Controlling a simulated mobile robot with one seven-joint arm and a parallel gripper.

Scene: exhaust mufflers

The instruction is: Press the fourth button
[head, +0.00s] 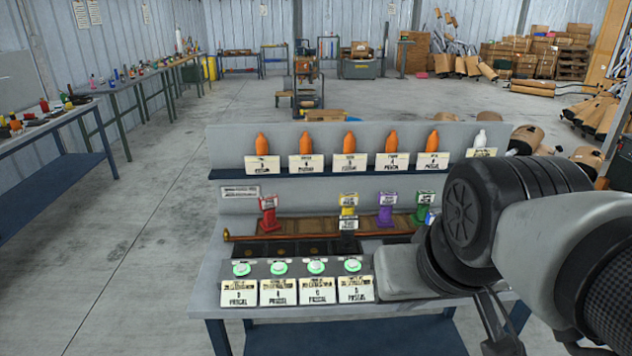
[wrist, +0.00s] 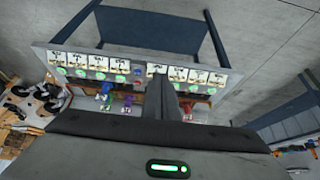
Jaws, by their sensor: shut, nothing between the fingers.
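Green round buttons with printed cards in front stand in a row along the front of the bench. The fourth button from the left (head: 352,265) shows in the head view, glowing green, with its card (head: 355,289) below it. In the wrist view, where the row appears reversed, that card (wrist: 157,69) stands just beyond my gripper (wrist: 161,82), whose tip covers the place of the button. My gripper is shut and empty. I cannot tell whether it touches the button. In the head view my arm hides the right part of the bench.
The other left-hand buttons (head: 316,267) lie close beside it. Behind are red, yellow and purple stands (head: 386,212), a brown pipe (head: 290,233) and a shelf (head: 240,173) with orange bottles. A long side table (head: 40,190) is at left; the floor between is clear.

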